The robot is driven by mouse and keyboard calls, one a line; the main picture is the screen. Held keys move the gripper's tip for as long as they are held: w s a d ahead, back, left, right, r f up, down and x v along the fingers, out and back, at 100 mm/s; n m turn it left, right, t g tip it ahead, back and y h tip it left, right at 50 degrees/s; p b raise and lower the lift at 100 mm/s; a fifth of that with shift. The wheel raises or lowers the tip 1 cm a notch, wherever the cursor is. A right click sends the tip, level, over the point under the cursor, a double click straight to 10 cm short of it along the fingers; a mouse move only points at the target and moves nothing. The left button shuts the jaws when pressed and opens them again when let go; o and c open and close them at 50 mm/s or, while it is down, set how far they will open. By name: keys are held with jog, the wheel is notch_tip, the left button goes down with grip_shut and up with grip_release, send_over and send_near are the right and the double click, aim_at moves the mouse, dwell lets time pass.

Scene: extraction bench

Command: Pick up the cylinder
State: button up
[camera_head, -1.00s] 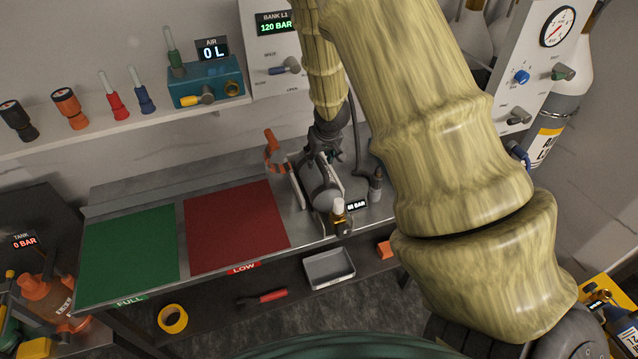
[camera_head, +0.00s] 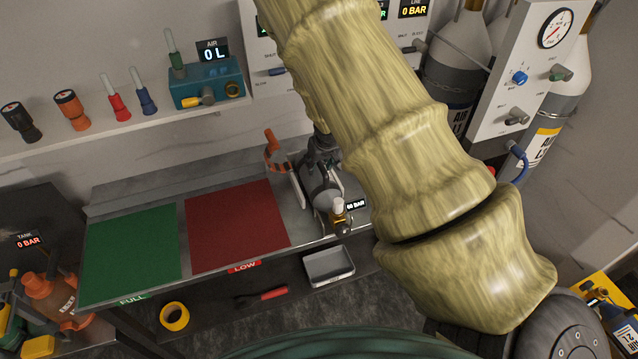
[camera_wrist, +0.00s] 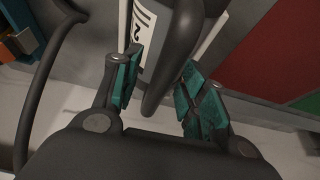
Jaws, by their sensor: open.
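The cylinder (camera_head: 322,197) is grey and lies in a cradle with white side plates on the bench, right of the red mat. A valve with a brass-coloured part is at its near end, beside a "60 BAR" readout (camera_head: 355,204). My gripper (camera_head: 322,150) is at its far end, partly hidden by my arm. In the wrist view, my gripper (camera_wrist: 160,65) is open, its teal pads on either side of a dark rounded bar (camera_wrist: 172,65). I cannot tell whether the pads touch it. A white label with black marks (camera_wrist: 145,40) shows behind the bar.
A red mat (camera_head: 235,225) marked LOW and a green mat (camera_head: 130,255) marked FULL lie left of the cylinder. An orange clamp-like piece (camera_head: 275,152) stands close behind it. A grey tray (camera_head: 328,266) is below the bench front. A gauge panel (camera_head: 520,85) stands right.

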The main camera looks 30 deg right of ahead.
jog(key=shift+f, duration=0.25)
dwell(0.4)
grip_shut()
jog(key=shift+w, duration=0.1)
dwell(0.3)
